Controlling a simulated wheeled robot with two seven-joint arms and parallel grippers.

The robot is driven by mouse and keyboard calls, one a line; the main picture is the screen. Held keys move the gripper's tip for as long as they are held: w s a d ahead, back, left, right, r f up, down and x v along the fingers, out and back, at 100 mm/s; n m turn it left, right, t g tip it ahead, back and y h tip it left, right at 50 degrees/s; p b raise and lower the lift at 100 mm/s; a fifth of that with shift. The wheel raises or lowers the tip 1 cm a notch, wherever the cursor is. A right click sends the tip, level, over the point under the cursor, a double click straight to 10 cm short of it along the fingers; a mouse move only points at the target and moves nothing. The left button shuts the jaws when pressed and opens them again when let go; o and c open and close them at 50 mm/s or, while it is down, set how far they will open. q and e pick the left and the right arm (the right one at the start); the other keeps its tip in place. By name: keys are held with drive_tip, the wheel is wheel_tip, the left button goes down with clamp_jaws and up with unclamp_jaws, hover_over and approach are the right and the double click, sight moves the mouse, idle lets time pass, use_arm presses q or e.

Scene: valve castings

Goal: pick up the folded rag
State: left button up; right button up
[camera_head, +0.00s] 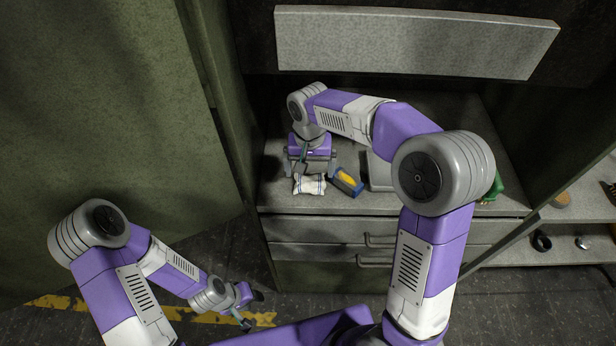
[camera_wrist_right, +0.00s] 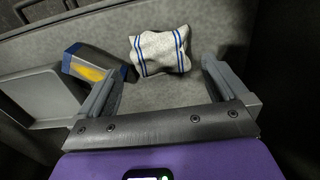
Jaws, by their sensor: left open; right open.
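The folded rag (camera_head: 309,185) is white with blue stripes and lies on the grey cabinet top near its front edge. It also shows in the right wrist view (camera_wrist_right: 160,52), just beyond the fingertips. My right gripper (camera_head: 311,172) is above the cabinet top, over and behind the rag, with its fingers spread. In the right wrist view the gripper (camera_wrist_right: 160,82) is open with nothing between its fingers, and the rag lies ahead of the gap. My left gripper (camera_head: 254,308) is open and empty, low over the floor at the lower left, far from the rag.
A blue and yellow box (camera_head: 346,182) lies close to the right of the rag; it also shows in the wrist view (camera_wrist_right: 92,66). A grey tray (camera_head: 379,172) is further right, partly hidden by my right arm. A green object (camera_head: 494,189) is at the right end. Drawers (camera_head: 330,232) are below.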

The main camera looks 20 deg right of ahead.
sight(310, 182)
wheel_tip(310, 182, down, 5)
drive_tip(key=shift+s+f+b, duration=0.15)
drive_tip(key=shift+b, duration=0.3)
drive_tip(key=shift+c, duration=0.3)
drive_tip(key=c, duration=1)
